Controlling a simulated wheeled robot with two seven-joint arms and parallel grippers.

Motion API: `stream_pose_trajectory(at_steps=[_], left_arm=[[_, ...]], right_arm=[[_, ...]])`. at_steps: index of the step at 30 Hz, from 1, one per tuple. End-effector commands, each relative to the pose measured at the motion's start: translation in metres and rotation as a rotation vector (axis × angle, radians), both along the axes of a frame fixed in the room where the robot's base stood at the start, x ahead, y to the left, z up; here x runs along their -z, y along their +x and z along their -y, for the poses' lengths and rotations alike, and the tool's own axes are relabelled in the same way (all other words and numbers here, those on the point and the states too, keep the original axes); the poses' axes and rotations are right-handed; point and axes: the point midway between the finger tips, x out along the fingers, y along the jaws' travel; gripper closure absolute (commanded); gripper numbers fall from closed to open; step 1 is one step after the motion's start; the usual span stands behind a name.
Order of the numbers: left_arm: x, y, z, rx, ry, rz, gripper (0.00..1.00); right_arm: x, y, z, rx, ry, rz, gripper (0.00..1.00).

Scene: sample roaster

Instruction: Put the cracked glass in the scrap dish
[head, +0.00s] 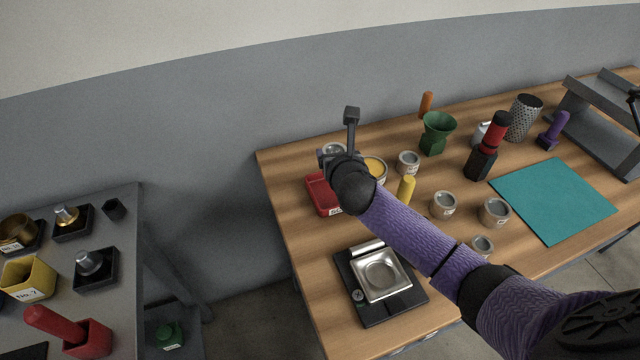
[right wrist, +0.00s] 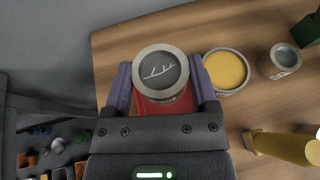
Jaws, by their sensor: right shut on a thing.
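The cracked glass (right wrist: 161,74) is a round grey disc in a metal rim, with white crack lines across its face. My right gripper (right wrist: 163,88) is shut on it, one purple finger at each side. In the head view the glass (head: 333,148) shows partly beyond my right gripper (head: 337,157), near the table's far left corner. A red dish (head: 320,196), which looks like the scrap dish, is on the table below; my wrist hides part of it. In the right wrist view the red dish (right wrist: 165,106) shows behind the glass. How high the glass is above it I cannot tell. My left gripper is out of view.
A tin with yellow contents (head: 376,168) stands just right of the dish, with small grey tins (head: 408,163) and a yellow cylinder (head: 406,189) nearby. A scale (head: 380,283) is at the front. A teal mat (head: 553,199) lies at right. A grey bench (head: 120,225) stands apart at left.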

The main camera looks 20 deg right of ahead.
Motion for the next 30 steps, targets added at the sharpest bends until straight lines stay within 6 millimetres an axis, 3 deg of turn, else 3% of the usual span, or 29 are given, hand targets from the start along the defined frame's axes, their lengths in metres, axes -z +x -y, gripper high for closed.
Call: stream_pose_trajectory(at_steps=[1,3,8,12,22,23,26,30], left_arm=[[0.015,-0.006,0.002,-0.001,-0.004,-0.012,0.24],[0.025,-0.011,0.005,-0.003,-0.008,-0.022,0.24],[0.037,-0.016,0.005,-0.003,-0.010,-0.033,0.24],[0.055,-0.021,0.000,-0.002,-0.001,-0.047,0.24],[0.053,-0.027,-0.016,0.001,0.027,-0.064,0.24],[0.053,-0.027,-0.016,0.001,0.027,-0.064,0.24],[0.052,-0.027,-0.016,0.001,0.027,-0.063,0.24],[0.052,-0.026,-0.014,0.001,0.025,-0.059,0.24]], right_arm=[[0.024,-0.001,0.000,0.001,0.002,-0.008,0.89],[0.041,-0.001,0.000,0.001,0.001,-0.007,0.89],[0.062,-0.001,0.000,0.000,0.000,-0.005,0.89],[0.090,-0.001,-0.001,-0.001,0.002,-0.007,0.89],[0.090,-0.001,-0.001,-0.002,-0.001,-0.003,0.89],[0.091,-0.001,-0.001,-0.002,-0.001,-0.003,0.24],[0.090,-0.001,-0.001,-0.002,-0.001,-0.003,0.02],[0.090,-0.001,-0.001,-0.001,0.000,-0.003,0.00]])
